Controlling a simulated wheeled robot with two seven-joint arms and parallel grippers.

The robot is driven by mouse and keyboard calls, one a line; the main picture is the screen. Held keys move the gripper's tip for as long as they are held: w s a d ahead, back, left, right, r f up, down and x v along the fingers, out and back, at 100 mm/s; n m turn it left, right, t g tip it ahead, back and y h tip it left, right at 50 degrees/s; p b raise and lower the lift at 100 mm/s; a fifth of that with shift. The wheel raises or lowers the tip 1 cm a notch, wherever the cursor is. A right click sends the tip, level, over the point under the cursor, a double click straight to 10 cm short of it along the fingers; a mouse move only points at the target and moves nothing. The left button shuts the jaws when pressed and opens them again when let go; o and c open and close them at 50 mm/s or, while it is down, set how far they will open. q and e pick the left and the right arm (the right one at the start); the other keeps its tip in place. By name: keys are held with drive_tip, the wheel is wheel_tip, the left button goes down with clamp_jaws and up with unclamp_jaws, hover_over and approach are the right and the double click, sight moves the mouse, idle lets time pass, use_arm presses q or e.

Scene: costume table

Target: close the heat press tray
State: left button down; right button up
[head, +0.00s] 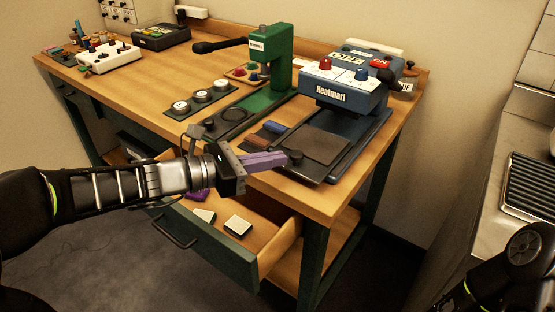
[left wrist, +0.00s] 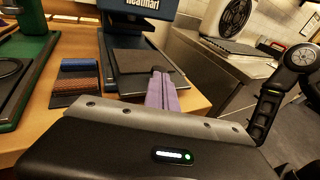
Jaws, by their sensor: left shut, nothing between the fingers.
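The heat press (head: 345,88) is a blue machine marked Heatmart at the right end of the bench. Its dark tray (head: 318,148), with a grey pad on top, sticks out in front of the press. A small dark knob (head: 295,157) is at the tray's front edge. My left gripper (head: 284,158) has purple fingers, shut and empty, with the tips at the knob; I cannot tell whether they touch. In the left wrist view the shut fingers (left wrist: 160,82) point at the front of the tray (left wrist: 133,62). My right gripper is out of view.
An open drawer (head: 236,253) holding small items juts out below my left arm. A green press (head: 271,65) stands left of the heat press. A counter (head: 480,170) stands at the right, near my right arm.

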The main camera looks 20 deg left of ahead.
sight(312, 137)
use_arm(q)
drive_tip(key=shift+w+d+f, duration=0.1)
drive_tip(key=shift+w+d, duration=0.3)
drive_tip(key=shift+d, duration=0.1)
drive_tip(key=w+d, duration=0.1)
drive_tip(key=w, duration=0.3)
drive_tip(key=w+d, duration=0.2)
drive_tip(key=w, duration=0.2)
drive_tip(key=w+d+p, duration=0.1)
drive_tip(key=w+d, duration=0.1)
drive_tip(key=w, duration=0.2)
drive_tip(key=shift+w, duration=0.5)
drive_tip(key=shift+r, duration=0.25)
